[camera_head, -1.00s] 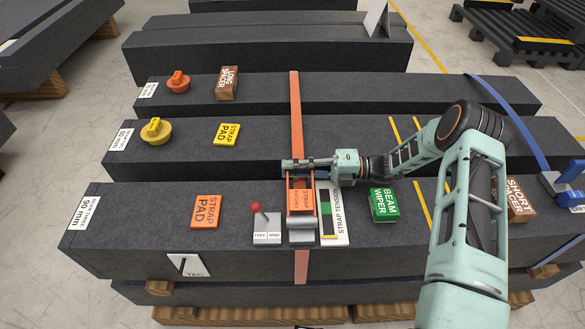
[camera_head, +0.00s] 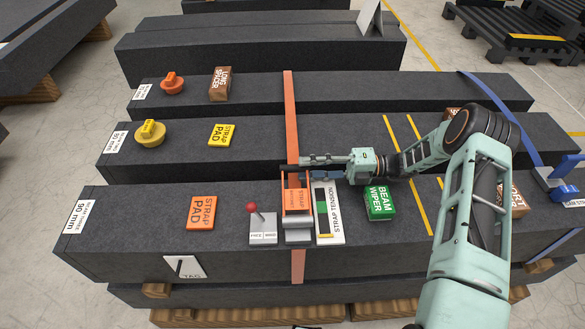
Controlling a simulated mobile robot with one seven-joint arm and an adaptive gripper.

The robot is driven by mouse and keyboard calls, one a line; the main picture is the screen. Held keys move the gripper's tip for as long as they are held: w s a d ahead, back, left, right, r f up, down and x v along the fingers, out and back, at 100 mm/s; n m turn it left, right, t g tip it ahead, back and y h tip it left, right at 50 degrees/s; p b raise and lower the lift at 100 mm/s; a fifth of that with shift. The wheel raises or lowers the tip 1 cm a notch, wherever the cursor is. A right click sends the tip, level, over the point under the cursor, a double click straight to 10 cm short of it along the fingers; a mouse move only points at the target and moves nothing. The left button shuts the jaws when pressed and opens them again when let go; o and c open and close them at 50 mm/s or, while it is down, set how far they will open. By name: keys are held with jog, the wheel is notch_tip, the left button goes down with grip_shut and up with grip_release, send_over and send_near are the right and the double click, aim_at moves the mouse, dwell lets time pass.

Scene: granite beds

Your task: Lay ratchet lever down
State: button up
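The orange strap ratchet (camera_head: 297,202) sits on the front granite beam, on an orange strap (camera_head: 291,110). Its orange lever frame rises toward the back beam and ends in a dark crossbar (camera_head: 292,169); its exact tilt is hard to tell. My gripper (camera_head: 312,167) reaches in from the right, just right of the crossbar. Its two fingers look spread, with a gap between them and nothing clearly held. Whether a fingertip touches the crossbar cannot be told.
A red-knobbed switch box (camera_head: 263,230) stands left of the ratchet. A strap tension gauge (camera_head: 329,228) and green beam wiper (camera_head: 380,202) lie to the right. An orange strap pad (camera_head: 201,212) lies further left, with bare stone between.

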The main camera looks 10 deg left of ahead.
jog(key=v, duration=0.6)
jog(key=shift+d, duration=0.2)
